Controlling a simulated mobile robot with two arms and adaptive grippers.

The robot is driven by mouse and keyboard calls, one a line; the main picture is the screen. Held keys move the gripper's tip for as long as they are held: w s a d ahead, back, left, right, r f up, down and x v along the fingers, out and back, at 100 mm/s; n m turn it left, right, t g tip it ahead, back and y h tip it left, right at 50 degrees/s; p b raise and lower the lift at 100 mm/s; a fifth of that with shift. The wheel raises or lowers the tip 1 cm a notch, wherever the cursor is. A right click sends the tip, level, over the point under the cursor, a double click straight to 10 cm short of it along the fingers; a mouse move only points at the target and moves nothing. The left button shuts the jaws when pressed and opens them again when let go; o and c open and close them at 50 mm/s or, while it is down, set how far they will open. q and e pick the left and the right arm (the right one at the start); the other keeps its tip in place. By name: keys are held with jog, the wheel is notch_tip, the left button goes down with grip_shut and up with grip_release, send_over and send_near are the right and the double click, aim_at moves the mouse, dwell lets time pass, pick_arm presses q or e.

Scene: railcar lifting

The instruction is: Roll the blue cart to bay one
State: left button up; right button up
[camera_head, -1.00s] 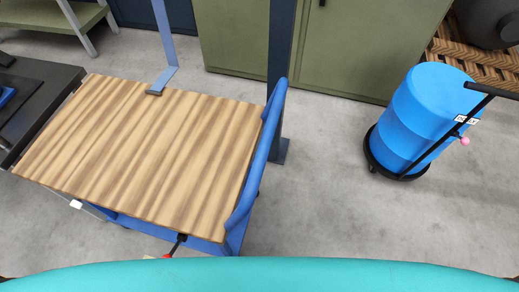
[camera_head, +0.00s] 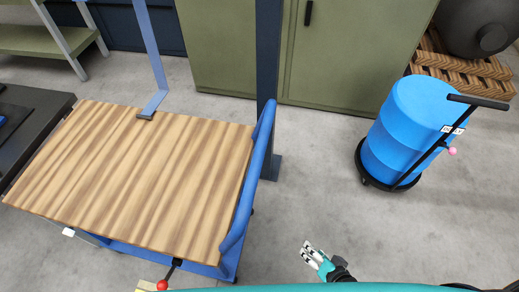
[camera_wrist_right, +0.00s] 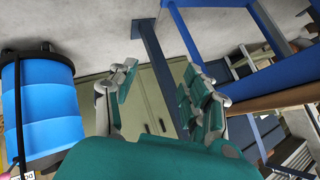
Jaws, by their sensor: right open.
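The blue cart has a striped wooden top (camera_head: 140,180) and a curved blue push handle (camera_head: 251,185) on its right end, in the head view. My right gripper (camera_head: 310,252) is at the bottom of the head view, right of the handle and apart from it. In the right wrist view its teal fingers (camera_wrist_right: 160,92) are spread with nothing between them. The cart's blue frame (camera_wrist_right: 270,78) shows at the right of that view. My left gripper is not in view. No bay one marking can be made out.
A blue drum (camera_head: 410,125) stands on a black wheeled dolly with a handle (camera_head: 440,140) at the right. A dark post (camera_head: 268,90) stands close behind the cart handle. Green cabinets (camera_head: 345,50) line the back. Grey floor (camera_head: 320,180) is clear between cart and drum.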

jog(key=w+a+r+m+t+y, duration=0.1)
jog(key=w+a+r, duration=0.1)
jog(key=r, duration=0.5)
jog(key=w+a+r+m+t+y, duration=0.1)
jog(key=a+r+t, duration=0.1)
jog(key=r, duration=0.5)
jog(key=m+t+y+p, duration=0.1)
jog(key=m+t+y, duration=0.2)
jog(key=m, duration=0.1)
send_near(260, 153)
jog(key=p+x, duration=0.1)
jog(key=x, duration=0.2)
jog(key=p+x, duration=0.1)
jog(key=x, duration=0.3)
jog(key=f+p+x, duration=0.1)
jog(key=x, duration=0.3)
jog(key=shift+w+d+f+p, duration=0.1)
jog(key=shift+d+p, duration=0.15)
jog(key=shift+p, duration=0.05)
jog(key=shift+n, duration=0.3)
grip_shut()
jog(key=shift+f, duration=0.1)
